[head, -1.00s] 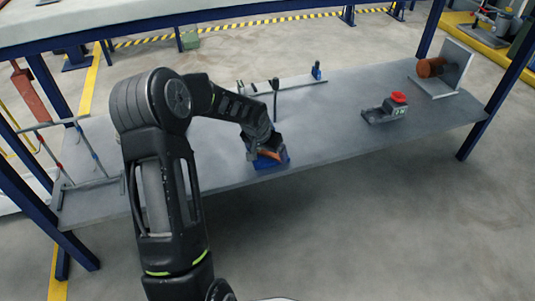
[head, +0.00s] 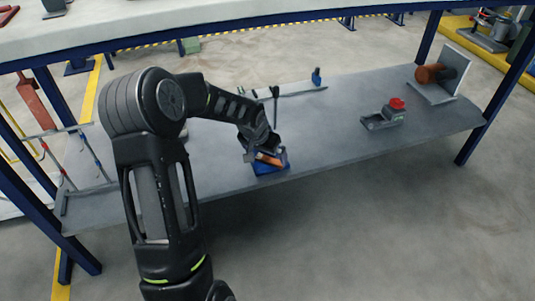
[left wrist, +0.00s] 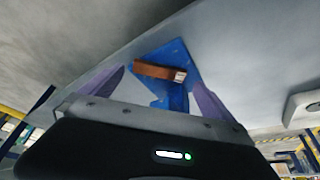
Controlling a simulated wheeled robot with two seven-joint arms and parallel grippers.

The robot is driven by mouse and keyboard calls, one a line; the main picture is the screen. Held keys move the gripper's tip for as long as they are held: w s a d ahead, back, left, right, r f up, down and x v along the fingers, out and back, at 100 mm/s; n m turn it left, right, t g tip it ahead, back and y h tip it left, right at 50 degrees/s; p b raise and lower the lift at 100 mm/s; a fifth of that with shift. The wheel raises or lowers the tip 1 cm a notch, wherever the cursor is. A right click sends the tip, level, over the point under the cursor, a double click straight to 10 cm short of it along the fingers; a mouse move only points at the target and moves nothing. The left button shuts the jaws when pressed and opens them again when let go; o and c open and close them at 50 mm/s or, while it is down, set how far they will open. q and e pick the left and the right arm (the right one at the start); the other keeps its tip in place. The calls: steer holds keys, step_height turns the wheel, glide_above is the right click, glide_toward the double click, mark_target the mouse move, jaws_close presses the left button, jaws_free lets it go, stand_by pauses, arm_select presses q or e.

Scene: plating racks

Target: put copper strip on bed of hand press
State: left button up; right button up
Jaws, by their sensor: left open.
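An orange-brown copper strip (head: 269,159) with a pale end lies on a blue holder (head: 271,169) at the shelf's front edge. In the left wrist view the copper strip (left wrist: 158,70) crosses the blue holder (left wrist: 176,52), between and beyond my finger tips. My left gripper (head: 258,150) is just above the strip, partly hidden by its own wrist; its spread purple fingers (left wrist: 160,80) show in the wrist view with nothing clamped between them. A grey device with a red knob (head: 396,104), possibly the hand press, stands to the right. My right gripper is out of view.
The grey shelf (head: 335,135) is clear between the holder and the red-knobbed device. A long pale bar with a blue knob (head: 316,77) lies behind. A copper-coloured roll on a stand (head: 430,74) is at far right. Blue posts (head: 490,100) frame the shelf.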

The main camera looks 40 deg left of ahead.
arm_select(q)
steer(key=p+v, duration=0.3)
steer(key=v, duration=0.5)
steer(key=shift+d, duration=0.15)
stand_by(0.4)
steer(key=s+d+f+g+h, duration=0.1)
steer(key=s+d+f+h, duration=0.1)
steer(key=d+f, duration=0.6)
steer(key=s+d+f+h, duration=0.1)
steer(key=d+f+h, duration=0.1)
steer(key=d+f, duration=0.65)
steer(key=s+d+f+g, duration=0.1)
steer(key=s+d+f, duration=0.3)
steer(key=s+d, duration=0.4)
steer(key=s+d+f+g, duration=0.1)
steer(key=s+d+f, duration=0.3)
steer(key=s+d, duration=0.5)
steer(key=shift+f, duration=0.15)
steer(key=shift+a, duration=0.1)
